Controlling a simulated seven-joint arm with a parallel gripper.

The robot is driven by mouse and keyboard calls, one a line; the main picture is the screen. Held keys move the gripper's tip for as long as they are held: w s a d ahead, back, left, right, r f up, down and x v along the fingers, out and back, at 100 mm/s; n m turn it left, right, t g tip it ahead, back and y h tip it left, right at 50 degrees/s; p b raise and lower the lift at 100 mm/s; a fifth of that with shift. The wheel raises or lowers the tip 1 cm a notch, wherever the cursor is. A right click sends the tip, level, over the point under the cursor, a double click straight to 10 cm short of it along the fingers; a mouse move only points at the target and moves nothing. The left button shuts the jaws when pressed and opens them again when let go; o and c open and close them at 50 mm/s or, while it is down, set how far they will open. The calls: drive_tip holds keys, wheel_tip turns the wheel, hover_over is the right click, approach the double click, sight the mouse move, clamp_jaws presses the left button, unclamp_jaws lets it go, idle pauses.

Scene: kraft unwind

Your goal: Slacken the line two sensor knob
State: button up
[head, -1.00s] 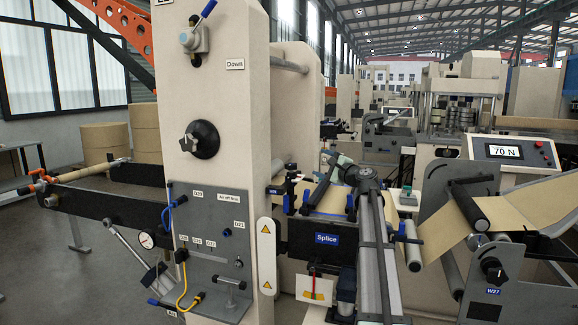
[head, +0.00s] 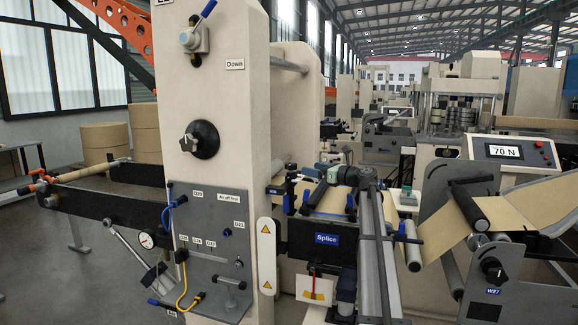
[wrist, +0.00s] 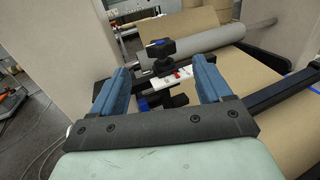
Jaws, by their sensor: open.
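The knob lies beyond the fingertips, and nothing is held. In the head view, my gripper (head: 318,171) is small, above the splice table; the knob cannot be made out there.
A grey roller (wrist: 220,38) lies behind the knob. A dark bar (wrist: 275,90) runs at right. A cream machine column (head: 225,110) stands left of my gripper in the head view. The Splice unit (head: 325,240) is below it. The tension display (head: 505,151) reads 70 N.

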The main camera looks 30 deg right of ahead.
sight(288, 164)
drive_tip(key=x, duration=1.2)
drive_tip(key=shift+w, duration=0.1)
drive_tip(key=c, duration=1)
drive_tip(key=shift+w+n+g+y, duration=0.1)
drive_tip(key=shift+n+g+y, duration=0.6)
drive_tip(key=shift+y, duration=0.4)
drive_tip(key=n+g+y, duration=0.2)
drive_tip(key=y, duration=0.1)
drive_tip(key=shift+a+n+g, duration=0.15)
drive_tip(key=shift+n+g, duration=0.15)
drive_tip(key=shift+n, duration=0.1)
drive_tip(key=shift+s+y, duration=0.25)
drive_tip(key=shift+y, duration=0.05)
drive_tip(key=o, duration=1)
